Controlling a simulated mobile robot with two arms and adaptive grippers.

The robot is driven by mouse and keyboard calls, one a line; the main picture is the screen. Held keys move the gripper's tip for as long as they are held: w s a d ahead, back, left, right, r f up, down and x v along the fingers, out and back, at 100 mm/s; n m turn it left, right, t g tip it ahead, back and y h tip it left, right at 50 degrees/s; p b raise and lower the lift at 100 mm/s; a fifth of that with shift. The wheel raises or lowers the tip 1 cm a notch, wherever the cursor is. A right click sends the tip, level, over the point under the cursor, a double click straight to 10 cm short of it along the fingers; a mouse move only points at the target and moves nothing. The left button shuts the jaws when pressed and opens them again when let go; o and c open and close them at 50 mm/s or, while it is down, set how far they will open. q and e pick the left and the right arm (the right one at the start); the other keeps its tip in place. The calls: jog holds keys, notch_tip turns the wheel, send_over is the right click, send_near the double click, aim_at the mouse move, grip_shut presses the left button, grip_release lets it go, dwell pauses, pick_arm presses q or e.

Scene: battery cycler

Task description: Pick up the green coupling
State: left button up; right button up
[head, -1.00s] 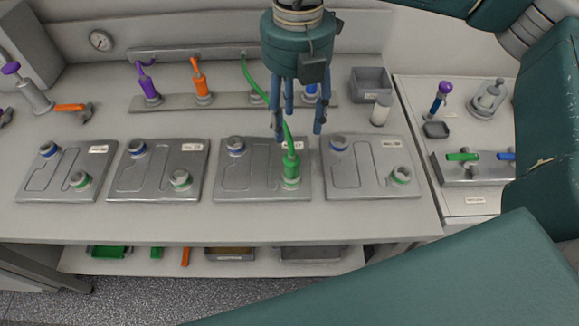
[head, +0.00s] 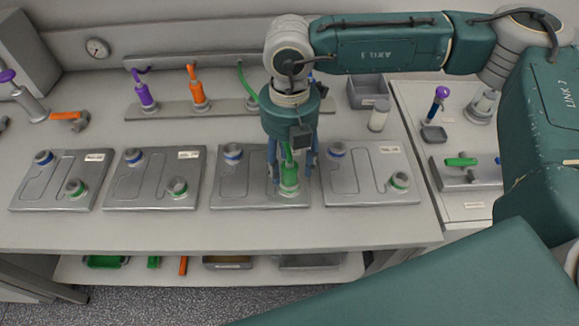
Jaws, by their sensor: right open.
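The green coupling (head: 289,178) stands upright on the green-ringed port of the third grey plate (head: 232,188) from the left. Its green hose (head: 243,78) runs back to the rear rail and passes behind my right gripper. My right gripper (head: 291,180) points down over the coupling, its fingers open on either side of it. The gripper body and fingers hide the coupling's upper part, and I cannot tell whether the fingers touch it. My left gripper is not in view.
A purple coupling (head: 146,95) and an orange coupling (head: 197,90) stand on the rear strip. Plates with ringed ports lie on both sides. A grey bin (head: 368,93) and a white bottle (head: 379,115) stand right of my gripper. The bench front is clear.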

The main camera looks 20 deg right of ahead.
jog(key=shift+f, duration=1.2)
grip_shut()
jog(key=shift+r, duration=0.15)
jog(key=shift+w+r, duration=0.1)
jog(key=shift+r, duration=0.4)
notch_tip(320, 180, up, 19)
jog(key=b, duration=0.4)
